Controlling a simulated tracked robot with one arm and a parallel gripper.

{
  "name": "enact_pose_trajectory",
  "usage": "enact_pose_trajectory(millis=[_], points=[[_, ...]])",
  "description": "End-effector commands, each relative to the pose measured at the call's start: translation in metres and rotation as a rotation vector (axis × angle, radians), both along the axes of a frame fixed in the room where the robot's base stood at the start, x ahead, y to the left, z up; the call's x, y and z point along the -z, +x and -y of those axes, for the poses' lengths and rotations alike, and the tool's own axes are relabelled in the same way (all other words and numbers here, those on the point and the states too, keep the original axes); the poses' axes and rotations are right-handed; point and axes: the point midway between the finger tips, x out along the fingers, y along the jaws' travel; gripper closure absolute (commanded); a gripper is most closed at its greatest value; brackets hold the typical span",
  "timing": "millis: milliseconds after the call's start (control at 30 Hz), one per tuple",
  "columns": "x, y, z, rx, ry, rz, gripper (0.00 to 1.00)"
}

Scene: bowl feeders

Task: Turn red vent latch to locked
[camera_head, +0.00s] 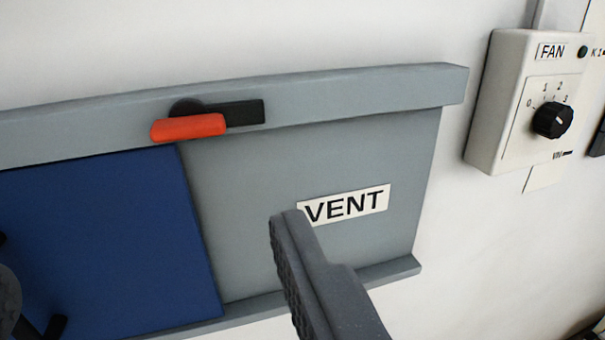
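The red vent latch (188,127) is a short orange-red bar on a black mount (235,112), on the upper grey rail of the vent. It lies nearly level and points left, its left end slightly lower, over the top right corner of the blue panel. The white VENT label (345,205) is on the grey plate below and to the right. One finger of my gripper (310,272) reaches up from the bottom edge, below and right of the latch and apart from it. Its ribbed pad faces left with nothing against it. The other finger is not clearly seen.
The blue panel (95,245) fills the lower left between the rails. Dark parts (10,300) are cut off at the left edge; I cannot tell what they are. A white FAN box (520,105) with a black knob (553,119) is on the wall at right.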

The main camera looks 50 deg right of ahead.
Motion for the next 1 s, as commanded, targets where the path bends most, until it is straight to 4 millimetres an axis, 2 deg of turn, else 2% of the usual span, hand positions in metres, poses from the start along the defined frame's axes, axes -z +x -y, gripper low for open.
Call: enact_pose_trajectory(millis=[133, 267, 1000], points=[[0.005, 0.002, 0.007, 0.023, -0.01, -0.007, 0.31], [0.006, 0.013, 0.014, 0.022, -0.009, -0.008, 0.31], [0.005, 0.093, 0.068, 0.02, -0.009, -0.006, 0.31]])
